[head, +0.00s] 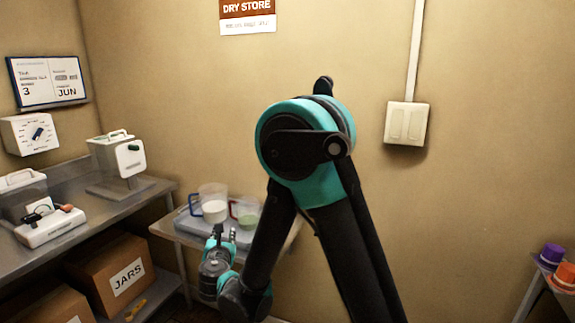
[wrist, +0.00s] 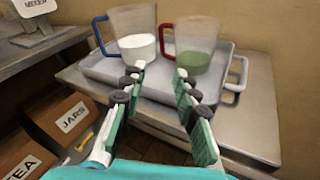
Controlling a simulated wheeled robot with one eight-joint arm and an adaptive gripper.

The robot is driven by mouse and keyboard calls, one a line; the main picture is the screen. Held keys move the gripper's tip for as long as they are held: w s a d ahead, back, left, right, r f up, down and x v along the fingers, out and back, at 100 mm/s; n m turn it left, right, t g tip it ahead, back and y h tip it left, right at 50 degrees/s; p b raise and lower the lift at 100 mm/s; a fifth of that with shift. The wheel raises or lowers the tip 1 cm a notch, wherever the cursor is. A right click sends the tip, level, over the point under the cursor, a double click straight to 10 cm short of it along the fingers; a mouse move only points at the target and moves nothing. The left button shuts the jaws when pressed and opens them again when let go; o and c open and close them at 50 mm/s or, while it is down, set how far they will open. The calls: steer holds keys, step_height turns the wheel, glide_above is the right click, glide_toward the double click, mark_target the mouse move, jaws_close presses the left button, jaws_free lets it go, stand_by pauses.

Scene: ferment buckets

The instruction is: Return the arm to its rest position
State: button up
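My gripper (wrist: 160,92) is open and empty in the wrist view, its two green-padded fingers apart. It points toward a grey tray (wrist: 110,72) on a small metal table. In the head view my gripper (head: 226,236) is at the lower middle, just in front of the tray (head: 188,226). My arm is bent, its teal elbow raised high in the middle of the head view. On the tray stand a jug with a blue handle and white contents (wrist: 133,32) and a jug with a red handle and green contents (wrist: 196,45).
A metal bench (head: 85,215) at the left bears white appliances. Cardboard boxes, one marked JARS (head: 112,273), sit on the shelf below. Purple (head: 552,253) and orange (head: 565,275) lidded containers stand at the far right. The wall behind my arm carries a switch box (head: 406,124).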

steer(key=w+d+m+h, duration=0.1)
steer(key=d+m, duration=0.1)
steer(key=d, duration=0.2)
steer(key=d+m+g+h, duration=0.1)
steer(key=d+m, duration=0.1)
steer(key=d, duration=0.2)
steer(key=w+d+f+m+g+h, duration=0.1)
steer(key=d+m, duration=0.1)
steer(key=d, duration=0.2)
steer(key=shift+w+d+m, duration=0.15)
steer(key=shift+w+m, duration=0.15)
steer(key=shift+w, duration=0.05)
steer(key=s+d+f+m+g+h, duration=0.1)
steer(key=d+m+g, duration=0.1)
steer(key=d+m, duration=0.35)
steer(key=s+d+f+m+g+h, duration=0.1)
steer(key=s+d+f+m+g, duration=0.15)
steer(key=d, duration=0.65)
steer(key=s+d+f+m+g+y, duration=0.1)
steer(key=s+d+f+m+g, duration=0.1)
steer(key=s+d+m, duration=0.4)
steer(key=s+d+f+m+g+y, duration=0.1)
steer(key=s+d+f+m+g, duration=0.2)
steer(key=s+d+m, duration=0.3)
steer(key=s+m, duration=0.5)
steer(key=m, duration=0.1)
steer(key=shift+s+d+f+m+y, duration=0.2)
steer(key=shift+d+f+m+y, duration=0.1)
steer(key=shift+d+m, duration=0.1)
